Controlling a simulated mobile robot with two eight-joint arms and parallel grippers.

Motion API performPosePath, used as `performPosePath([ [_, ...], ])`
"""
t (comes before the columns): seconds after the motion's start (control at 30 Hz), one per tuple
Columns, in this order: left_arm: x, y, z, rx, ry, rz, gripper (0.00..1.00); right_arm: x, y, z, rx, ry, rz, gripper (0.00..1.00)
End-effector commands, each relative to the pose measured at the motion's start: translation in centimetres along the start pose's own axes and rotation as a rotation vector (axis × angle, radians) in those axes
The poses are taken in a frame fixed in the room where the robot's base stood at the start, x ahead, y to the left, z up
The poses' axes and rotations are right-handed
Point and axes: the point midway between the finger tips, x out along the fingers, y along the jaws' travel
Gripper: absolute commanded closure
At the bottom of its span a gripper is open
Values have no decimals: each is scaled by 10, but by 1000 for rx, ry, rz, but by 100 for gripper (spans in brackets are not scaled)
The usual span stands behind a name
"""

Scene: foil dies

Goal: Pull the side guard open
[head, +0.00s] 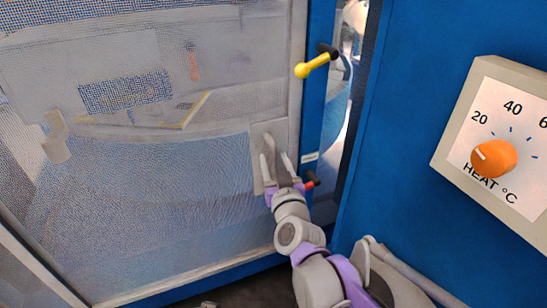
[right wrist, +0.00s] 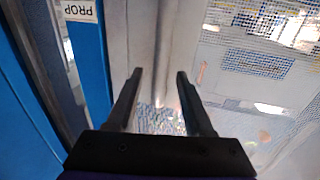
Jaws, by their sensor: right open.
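The side guard (head: 165,170) is a large see-through mesh panel in a pale frame, filling the left of the head view. Its right edge lies along a blue post (head: 317,110), with no clear gap between them. A grey upright handle (head: 269,146) sits on a pale plate near that edge. My right gripper (head: 276,165) is open at the handle, its fingers pointing at the plate. In the right wrist view a grey upright bar (right wrist: 157,45) shows ahead between the two open fingers (right wrist: 158,95); I cannot tell whether they touch it. My left gripper is out of view.
A yellow-knobbed lever (head: 315,65) sticks out above the handle. A smaller red-and-black part (head: 312,180) is beside my right wrist. A blue wall (head: 415,110) with an orange heat dial (head: 494,158) stands at right. A white label (right wrist: 81,10) is on the post.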

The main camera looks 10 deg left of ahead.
Motion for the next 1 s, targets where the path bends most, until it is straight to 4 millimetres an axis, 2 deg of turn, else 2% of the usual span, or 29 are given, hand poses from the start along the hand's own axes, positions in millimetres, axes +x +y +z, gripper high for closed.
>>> performPosePath([
  [0.13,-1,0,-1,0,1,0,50,11,0,0,2,0,0,48],
  [0.43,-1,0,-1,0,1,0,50,13,0,1,1,-1,0,48],
  [0.47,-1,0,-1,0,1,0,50,13,0,1,1,-1,0,52],
  [0.73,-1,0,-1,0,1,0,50,13,0,0,1,-1,0,100],
  [1.0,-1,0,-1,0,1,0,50,13,0,0,1,-1,0,100],
])
